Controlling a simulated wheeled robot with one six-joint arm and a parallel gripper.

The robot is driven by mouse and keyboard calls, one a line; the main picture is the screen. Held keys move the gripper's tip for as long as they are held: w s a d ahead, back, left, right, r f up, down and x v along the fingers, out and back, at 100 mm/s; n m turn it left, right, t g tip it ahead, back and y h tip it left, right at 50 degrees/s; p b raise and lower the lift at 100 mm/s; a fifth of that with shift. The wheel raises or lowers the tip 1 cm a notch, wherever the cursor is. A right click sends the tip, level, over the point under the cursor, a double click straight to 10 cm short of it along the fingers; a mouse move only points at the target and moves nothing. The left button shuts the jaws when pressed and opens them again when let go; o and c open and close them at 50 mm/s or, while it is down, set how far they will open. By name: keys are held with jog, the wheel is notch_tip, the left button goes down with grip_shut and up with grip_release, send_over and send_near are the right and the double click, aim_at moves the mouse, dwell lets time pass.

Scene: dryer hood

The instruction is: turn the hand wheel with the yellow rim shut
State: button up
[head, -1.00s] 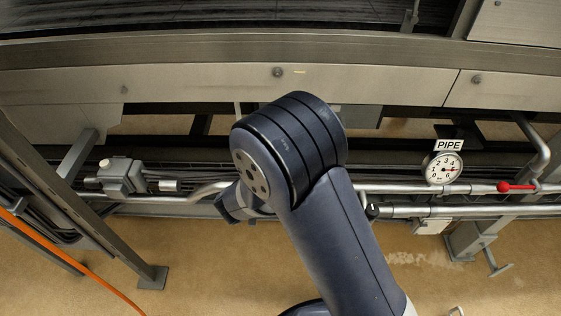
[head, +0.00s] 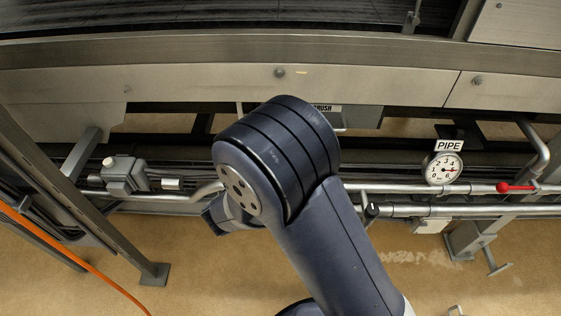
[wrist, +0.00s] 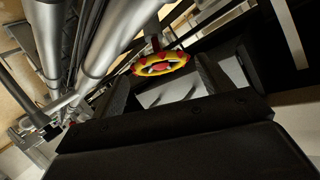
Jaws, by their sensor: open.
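The hand wheel (wrist: 150,66) with the yellow rim shows in the wrist view, near the top middle, with red parts inside the rim. It is seen at a slant, on a dark stem. My gripper (wrist: 163,74) is open in the wrist view, its two dark fingers on either side of the wheel's line of sight. The wheel appears beyond or between the fingertips; I cannot tell whether they touch it. In the head view I cannot make out the wheel, and my arm covers the middle of the pipework.
In the head view, a gauge (head: 443,168) under a PIPE label and a red lever (head: 515,187) sit on the right pipes. A grey valve box (head: 125,174) is at left. Grey posts stand at both sides. Large pipes (wrist: 105,45) run close by in the wrist view.

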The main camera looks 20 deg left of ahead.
jog(key=v, duration=0.6)
jog(key=shift+p, duration=0.45)
jog(key=b+x, duration=0.2)
jog(key=x, duration=0.8)
jog(key=shift+w+d+f+b, duration=0.1)
jog(key=shift+w+f+b, duration=0.1)
jog(key=shift+w+b, duration=0.1)
jog(key=shift+s+r, duration=0.1)
jog(key=shift+r, duration=0.05)
